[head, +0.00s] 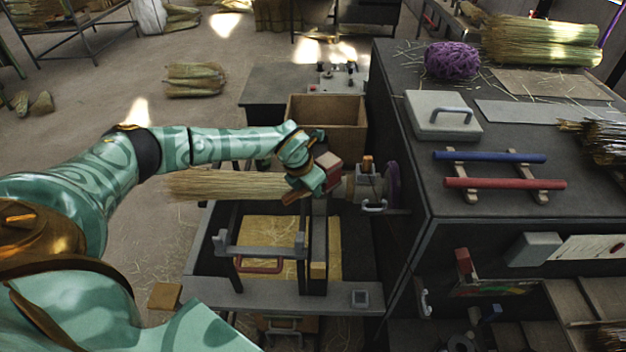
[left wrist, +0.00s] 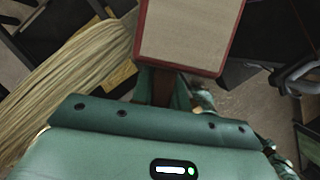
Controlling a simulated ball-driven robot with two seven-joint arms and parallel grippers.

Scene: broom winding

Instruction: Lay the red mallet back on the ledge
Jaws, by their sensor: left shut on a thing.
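My left gripper (head: 314,186) is shut on the red mallet and holds it above the winding machine. The mallet's red block head (head: 328,166) shows just right of the gripper's fingers. In the left wrist view the mallet head (left wrist: 190,35) is close up, with a red rim and a pale beige face. Its handle is mostly hidden by the gripper. A flat grey ledge (head: 330,299) runs along the machine's front, below and apart from the mallet. I cannot tell for sure that this is the ledge meant. My right gripper is not in view.
A straw broom bundle (head: 225,185) lies clamped in the machine, close behind the gripper. A wooden box (head: 325,112) stands beyond it. A dark bench (head: 480,208) at right carries blue and red bars (head: 490,156) and a grey handled block (head: 443,116).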

